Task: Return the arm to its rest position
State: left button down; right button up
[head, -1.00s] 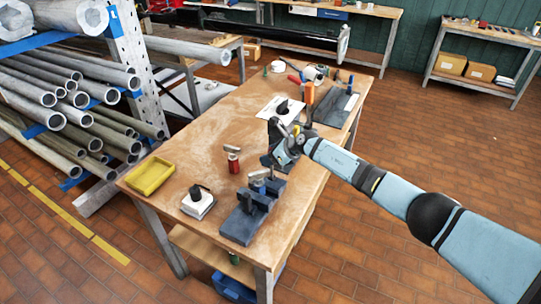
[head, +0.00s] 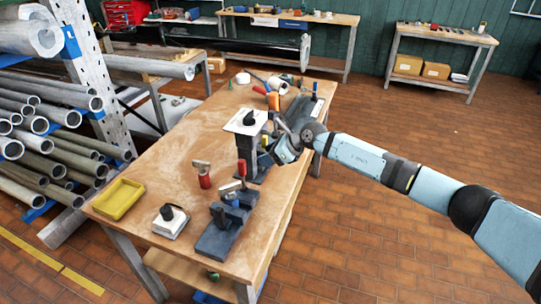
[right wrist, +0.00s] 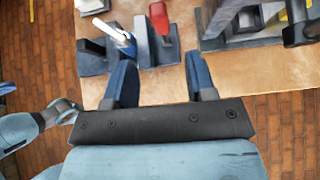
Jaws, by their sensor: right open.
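My right arm reaches in from the right in the head view. Its gripper (head: 284,150) is at the right edge of the workbench (head: 165,165), just right of a dark upright stand (head: 250,155). In the right wrist view the two blue fingers (right wrist: 160,80) are apart with nothing between them. A red-handled clamp (right wrist: 160,20) and a blue one lie beyond the fingertips. A light blue arm part with a grey end (right wrist: 60,110), apparently my left arm, shows at the lower left there; its jaw state is unclear. The left gripper is not seen in the head view.
A dark fixture (head: 222,228), a small white box with a black knob (head: 170,222) and a yellow tray (head: 118,198) are on the bench. A pipe rack (head: 104,85) stands at the left. The tiled floor (head: 345,235) right of the bench is clear.

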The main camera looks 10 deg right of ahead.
jog(key=shift+s+d+r, duration=0.15)
jog(key=shift+d+r, duration=0.05)
dwell(0.3)
jog(key=s+a+f+m+t+y, duration=0.2)
jog(key=s+a+f+m+y, duration=0.1)
jog(key=s+a+m, duration=0.4)
jog(key=s+a+f+m+t+y, duration=0.2)
jog(key=s+a+f+m+y, duration=0.15)
jog(key=s+m, duration=0.45)
jog(key=s+d+f+m+h, duration=0.4)
jog(key=s+m, duration=0.5)
jog(key=s+d+f+m+h, duration=0.3)
jog(key=s+d+f+m, duration=0.2)
jog(key=s+m, duration=0.4)
jog(key=s+d+f+m+t+h, duration=0.1)
jog(key=s+d+f+m+h, duration=0.3)
jog(key=s+m, duration=0.6)
jog(key=shift+d+f+m+h, duration=0.35)
jog(key=shift+f+m, duration=0.15)
jog(key=shift+m, duration=0.1)
